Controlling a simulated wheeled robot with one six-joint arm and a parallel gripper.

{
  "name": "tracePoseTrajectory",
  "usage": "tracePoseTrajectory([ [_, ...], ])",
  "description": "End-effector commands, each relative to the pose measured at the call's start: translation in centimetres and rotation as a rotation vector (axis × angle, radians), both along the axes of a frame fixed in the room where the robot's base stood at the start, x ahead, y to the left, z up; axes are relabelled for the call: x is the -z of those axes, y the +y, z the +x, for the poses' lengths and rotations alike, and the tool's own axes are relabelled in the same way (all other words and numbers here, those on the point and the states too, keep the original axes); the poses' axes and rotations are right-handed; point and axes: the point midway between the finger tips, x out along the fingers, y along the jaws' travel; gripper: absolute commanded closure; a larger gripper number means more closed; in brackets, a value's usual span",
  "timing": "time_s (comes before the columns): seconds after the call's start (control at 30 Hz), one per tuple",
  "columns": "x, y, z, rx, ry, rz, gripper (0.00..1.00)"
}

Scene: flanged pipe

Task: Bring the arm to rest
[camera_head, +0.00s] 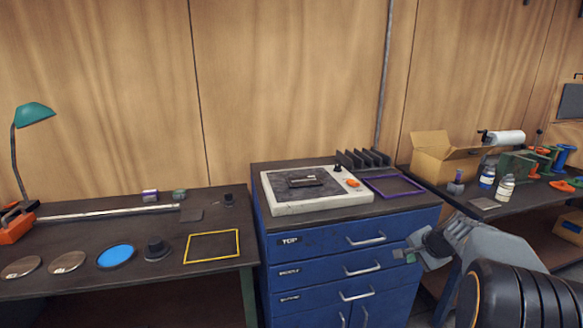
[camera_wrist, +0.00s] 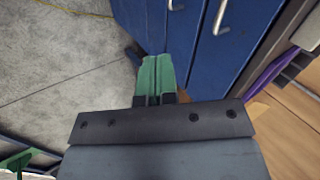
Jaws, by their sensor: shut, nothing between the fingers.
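My gripper (camera_head: 406,257) is at the right in the head view, in front of the blue drawer cabinet (camera_head: 281,261). My arm reaches in from the lower right. In the wrist view the two green fingers of my gripper (camera_wrist: 157,75) lie side by side, shut, with nothing held. Behind them the wrist view shows the blue cabinet front (camera_wrist: 190,50) and the grey floor (camera_wrist: 60,75). Whether the fingertips touch the cabinet cannot be told.
A white-framed plate (camera_head: 318,206) and a purple frame (camera_head: 394,186) are on the cabinet top. The left bench has a yellow frame (camera_head: 212,260) and several discs. The right bench holds a cardboard box (camera_head: 442,166) and bottles. Drawer handles (camera_head: 362,269) protrude near my gripper.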

Motion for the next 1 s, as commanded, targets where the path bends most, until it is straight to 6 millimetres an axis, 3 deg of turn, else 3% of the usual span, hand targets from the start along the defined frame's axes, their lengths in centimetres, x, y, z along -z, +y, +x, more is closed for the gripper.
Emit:
tracePoseTrajectory([
  [0.13,0.5,5.7,-6.3,-0.305,0.14,-0.158,1.0],
  [0.3,-0.5,12.3,-13.7,-0.67,0.232,-0.353,1.0],
  [0.5,-1.9,16.8,-19.7,-0.944,0.24,-0.529,1.0],
  [0.63,-3.0,18.6,-21.2,-1.015,0.194,-0.587,1.0],
  [0.77,-4.4,19.9,-21.4,-1.048,0.138,-0.617,1.0],
  [1.0,-4.6,20.4,-21.4,-1.063,0.125,-0.622,1.0],
])
